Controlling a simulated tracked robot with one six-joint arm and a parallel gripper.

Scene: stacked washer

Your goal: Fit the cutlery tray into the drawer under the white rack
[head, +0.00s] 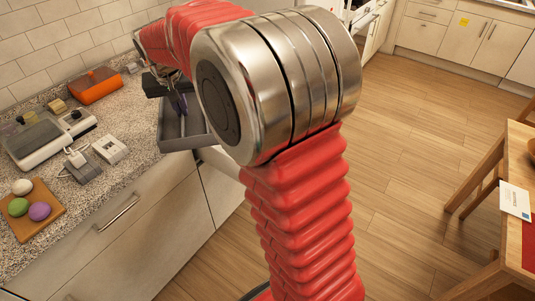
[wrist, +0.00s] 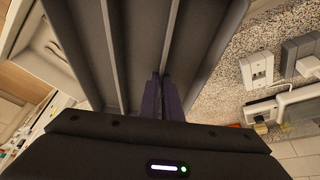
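The cutlery tray (head: 172,143) is dark grey with long compartments. In the head view it is at the counter's front edge, partly hidden behind my arm. In the wrist view the tray (wrist: 110,50) fills the upper middle, with thin dividers running lengthwise. My gripper (wrist: 161,98) has its two dark purplish fingers close together on either side of one divider, and appears shut on it. In the head view my gripper (head: 180,103) is small and partly covered by my arm. I cannot make out the white rack; a pale drawer-like edge (head: 222,162) shows below the tray.
The speckled counter (head: 140,178) holds an orange box (head: 95,85), a grey-lidded appliance (head: 45,138), a white switch-like block (head: 110,149) and a board (head: 30,226) with several coloured round things. A wooden table (head: 516,150) stands at the right. The floor (head: 420,130) between is clear.

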